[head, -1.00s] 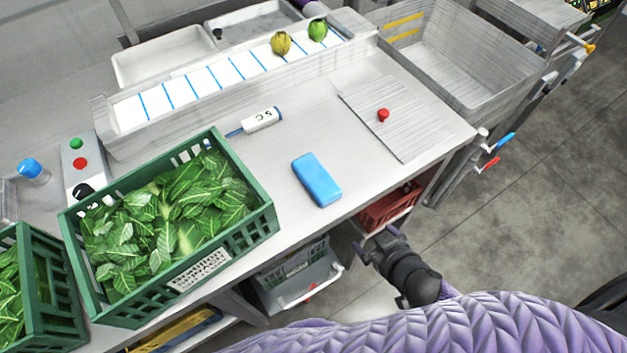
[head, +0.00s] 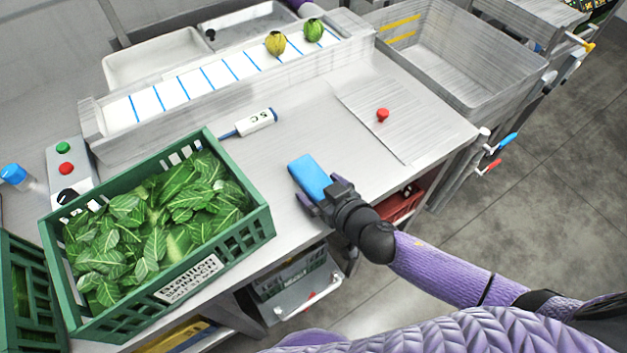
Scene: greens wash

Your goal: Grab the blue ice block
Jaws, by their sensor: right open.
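The blue ice block (head: 309,174) lies flat on the steel counter (head: 262,172), right of the green crate of leaves. My right gripper (head: 318,196) is at the block's near end, with its open fingers at or just over it. The gripper hides the near part of the block, and I cannot tell whether the fingers touch it. My left gripper does not show.
A green spinach crate (head: 262,222) stands on the left. A white thermometer (head: 255,122) lies behind the block. A ribbed plate with a red knob (head: 383,115) is to the right, before a steel sink (head: 440,65). A control box (head: 68,165) stands far left.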

